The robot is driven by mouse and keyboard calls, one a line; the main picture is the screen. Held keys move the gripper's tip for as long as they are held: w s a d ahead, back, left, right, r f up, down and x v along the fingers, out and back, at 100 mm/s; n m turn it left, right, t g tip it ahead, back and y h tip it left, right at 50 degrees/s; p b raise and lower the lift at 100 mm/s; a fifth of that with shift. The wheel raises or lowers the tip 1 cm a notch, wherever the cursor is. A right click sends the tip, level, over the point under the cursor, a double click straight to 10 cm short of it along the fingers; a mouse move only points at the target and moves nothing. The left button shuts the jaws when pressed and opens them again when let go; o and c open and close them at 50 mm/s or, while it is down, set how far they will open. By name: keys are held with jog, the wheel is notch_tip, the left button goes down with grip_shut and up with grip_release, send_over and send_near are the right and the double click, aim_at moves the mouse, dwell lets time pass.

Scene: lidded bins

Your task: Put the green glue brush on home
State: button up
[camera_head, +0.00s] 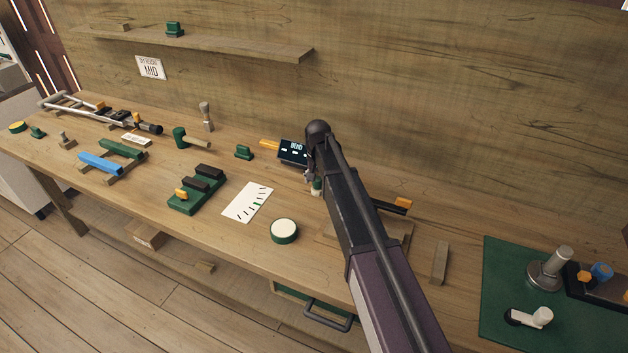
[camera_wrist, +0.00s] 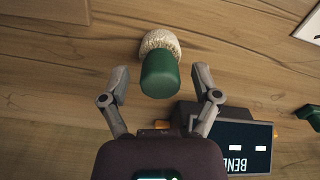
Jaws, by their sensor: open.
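The green glue brush (camera_wrist: 160,74) has a short green handle and a pale bristle end. In the wrist view it is between and slightly beyond my two fingertips, with the handle toward me. In the head view the brush (camera_head: 317,186) is small beside my gripper (camera_head: 311,178), green above and pale below, apparently standing on its bristles on the bench. My gripper is open, with a gap on both sides of the brush. My arm hides part of the bench behind it. I cannot make out a place marked home.
A dark display reading BEND (camera_head: 294,152) stands close beside my gripper. A round green-rimmed pad (camera_head: 284,231), a white marked card (camera_head: 247,202) and a green block fixture (camera_head: 196,190) lie to the left. A green mat (camera_head: 500,300) with metal parts is at the right.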

aim_at(318, 179)
notch_tip(318, 179, up, 12)
jog(key=p, duration=1.2)
jog(key=shift+r, duration=0.1)
dwell(0.7)
jog(key=s+d+n, duration=0.1)
jog(key=s+d, duration=2.1)
jog(key=s, duration=0.4)
jog(key=shift+s, duration=0.1)
